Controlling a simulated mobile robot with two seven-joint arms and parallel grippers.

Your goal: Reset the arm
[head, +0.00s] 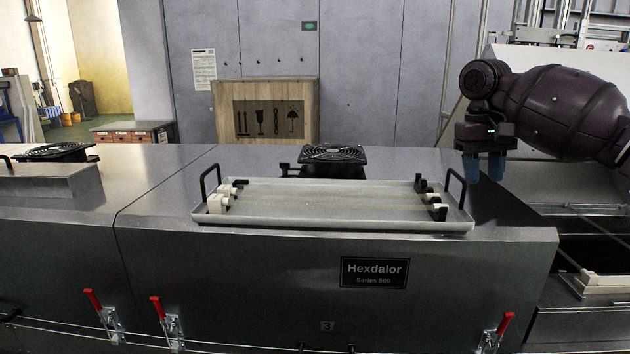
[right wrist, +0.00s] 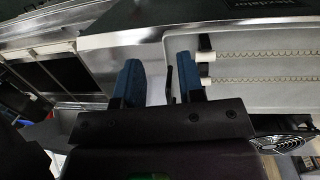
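My right gripper (head: 484,168), with blue fingers, hangs just right of the tray's right black handle (head: 458,186). In the right wrist view the two blue fingers (right wrist: 158,78) stand apart with nothing gripped. The handle (right wrist: 168,80) shows near the right finger there, but appears to lie beyond the fingertips. The shallow pale tray (head: 330,224) rests on top of the metal dryer, with white and black fittings at both ends. My left gripper is in neither view.
A black fan (head: 333,155) stands behind the tray on the dryer (head: 230,270). Another fan (head: 55,152) is at the left. Red-handled latches (head: 157,308) line the dryer's front. A wooden crate (head: 266,92) stands behind. Dark openings lie at the right.

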